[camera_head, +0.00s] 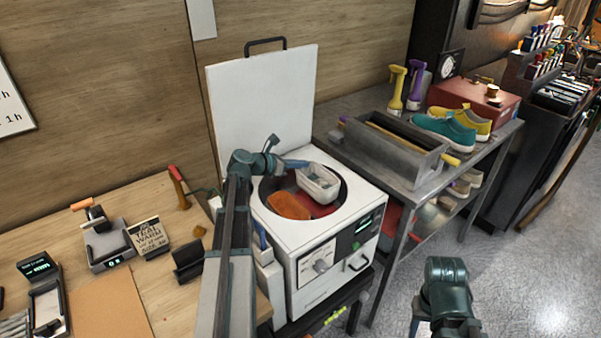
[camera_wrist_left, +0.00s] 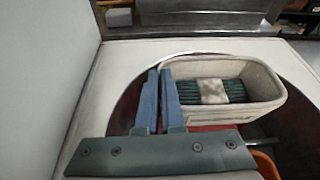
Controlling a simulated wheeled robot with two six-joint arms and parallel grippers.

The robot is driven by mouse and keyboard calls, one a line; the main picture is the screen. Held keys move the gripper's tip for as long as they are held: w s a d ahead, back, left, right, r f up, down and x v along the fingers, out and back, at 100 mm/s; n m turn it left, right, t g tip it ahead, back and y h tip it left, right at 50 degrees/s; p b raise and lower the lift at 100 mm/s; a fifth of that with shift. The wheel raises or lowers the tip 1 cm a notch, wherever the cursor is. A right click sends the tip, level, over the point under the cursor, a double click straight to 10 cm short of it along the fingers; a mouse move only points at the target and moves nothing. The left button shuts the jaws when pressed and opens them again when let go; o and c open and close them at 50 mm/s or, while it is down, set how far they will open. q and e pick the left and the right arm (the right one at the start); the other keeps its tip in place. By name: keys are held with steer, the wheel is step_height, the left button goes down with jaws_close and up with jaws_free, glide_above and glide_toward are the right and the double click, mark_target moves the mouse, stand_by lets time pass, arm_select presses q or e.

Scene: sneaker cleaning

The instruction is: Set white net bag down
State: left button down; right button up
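The white net bag (camera_head: 318,186) is a pale, open-topped, box-shaped bag at the round drum opening of the white top-loading washer (camera_head: 300,235). In the left wrist view the bag (camera_wrist_left: 262,82) holds a dark green bundle with a pale band. My left gripper (camera_head: 300,163) has its blue fingers close together at the bag's left end wall; they also show in the left wrist view (camera_wrist_left: 161,85) and pinch its rim. Whether the bag's underside touches anything is hidden. My right gripper is not seen; only part of my right arm shows at lower right.
An orange item (camera_head: 289,205) lies in the drum beside the bag. The washer's lid (camera_head: 262,95) stands open behind. A metal table (camera_head: 345,108) at right bears a grey trough (camera_head: 392,150), teal shoe (camera_head: 440,132) and spray bottles. A wooden desk (camera_head: 150,195) is at left.

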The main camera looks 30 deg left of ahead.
arm_select(q)
steer(key=shift+f, duration=0.4)
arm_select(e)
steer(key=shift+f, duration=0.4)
arm_select(q)
steer(key=shift+f+b, duration=0.5)
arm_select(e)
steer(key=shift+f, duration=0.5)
arm_select(q)
steer(key=shift+f, duration=0.15)
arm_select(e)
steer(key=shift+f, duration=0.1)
arm_select(q)
steer(key=c, duration=1.1)
jaws_free()
steer(key=shift+o, duration=0.2)
